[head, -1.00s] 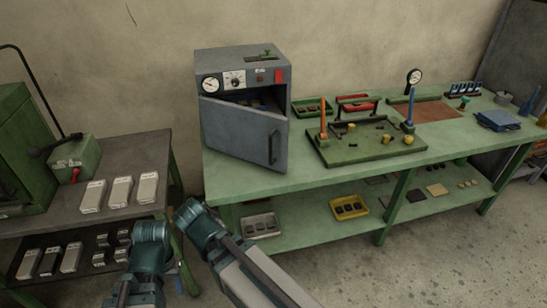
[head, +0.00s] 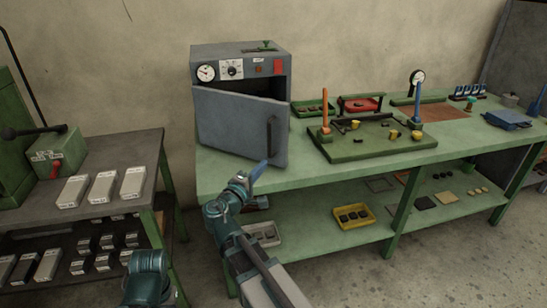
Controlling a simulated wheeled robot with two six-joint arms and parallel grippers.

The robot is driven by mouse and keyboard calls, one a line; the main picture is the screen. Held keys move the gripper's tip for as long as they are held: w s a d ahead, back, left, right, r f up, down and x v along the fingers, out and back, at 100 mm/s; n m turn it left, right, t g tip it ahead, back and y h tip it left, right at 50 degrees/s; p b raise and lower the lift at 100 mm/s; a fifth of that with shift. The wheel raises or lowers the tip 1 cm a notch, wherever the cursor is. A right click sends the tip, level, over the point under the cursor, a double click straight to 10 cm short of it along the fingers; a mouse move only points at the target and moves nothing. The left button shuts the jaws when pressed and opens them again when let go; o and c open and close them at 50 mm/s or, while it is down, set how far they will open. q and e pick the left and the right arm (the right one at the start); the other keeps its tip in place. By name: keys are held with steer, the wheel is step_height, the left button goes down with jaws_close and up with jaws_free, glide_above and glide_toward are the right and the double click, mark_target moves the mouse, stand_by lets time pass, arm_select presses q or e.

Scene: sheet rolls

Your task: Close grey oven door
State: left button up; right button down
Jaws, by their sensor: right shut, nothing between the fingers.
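The grey oven (head: 240,54) stands on the green workbench against the wall. Its grey door (head: 235,122) hangs partly open, with its right side, which carries a dark vertical handle (head: 271,137), swung out toward me. A dark gap shows above the door at the upper right. My right gripper (head: 259,171) is shut and empty, its blue tip near the door's lower edge, below the handle; I cannot tell whether it touches. Of my left arm only a teal joint shows at the bottom; its gripper is out of view.
The green workbench (head: 355,172) runs right from the oven. A green fixture board (head: 365,145) with orange and blue uprights is right of the door. A darker table (head: 90,160) with pale blocks stands at the left, with a gap between the tables. A yellow tray (head: 354,217) is on the lower shelf.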

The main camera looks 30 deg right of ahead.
glide_toward(285, 142)
steer(key=x, duration=0.5)
steer(key=shift+w+d, duration=0.1)
steer(key=shift+w, duration=0.1)
steer(key=shift+x, duration=0.75)
steer(key=shift+d, duration=0.1)
steer(key=shift+w+d, duration=0.1)
steer(key=shift+d, duration=0.15)
steer(key=w+d+n+t+y, duration=0.2)
steer(key=w+d+t+y, duration=0.1)
steer(key=w+d, duration=1.4)
steer(key=shift+w+d+n, duration=0.4)
steer(key=shift+w, duration=2.05)
steer(key=shift+a, duration=0.1)
